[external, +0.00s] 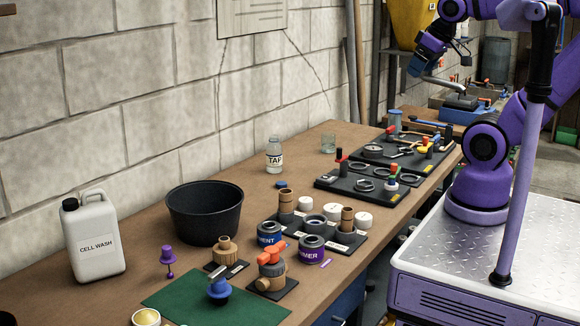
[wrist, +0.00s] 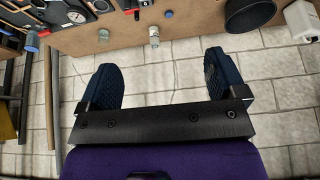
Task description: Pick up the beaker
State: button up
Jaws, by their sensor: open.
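The beaker (external: 328,142) is a small clear glass vessel standing upright on the brown workbench (external: 240,180), near its wall side and right of a labelled bottle. In the wrist view the beaker (wrist: 103,34) shows small near the bench edge, up and left of centre. My gripper (external: 418,62) is raised at the upper right of the external view, well away from the beaker. In the wrist view my gripper (wrist: 158,62) has its two dark blue fingers wide apart, with nothing between them.
The labelled bottle (external: 274,155) stands left of the beaker. Black tool boards (external: 335,185) lie in front and to the right. A black bucket (external: 205,212) and a white jug (external: 95,236) stand further left. The block wall (external: 130,90) runs behind the bench.

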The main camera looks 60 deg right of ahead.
jog(key=w+d+r+m+g, duration=0.15)
jog(key=w+d, duration=0.25)
jog(key=w, duration=0.8)
jog(key=w+d+r+m+g, duration=0.1)
jog(key=w+d+m, duration=0.3)
jog(key=w, duration=0.8)
jog(key=m+g, duration=0.3)
jog(key=m, duration=0.4)
send_over(328, 140)
jog(key=w+d, duration=0.1)
jog(key=d, duration=0.1)
notch_tip(328, 140, down, 32)
jog(key=shift+n, duration=0.25)
jog(key=f, duration=1.1)
jog(key=shift+w+d+f, duration=0.1)
jog(key=shift+w+d, duration=0.05)
jog(key=shift+d, duration=0.15)
jog(key=c, duration=1)
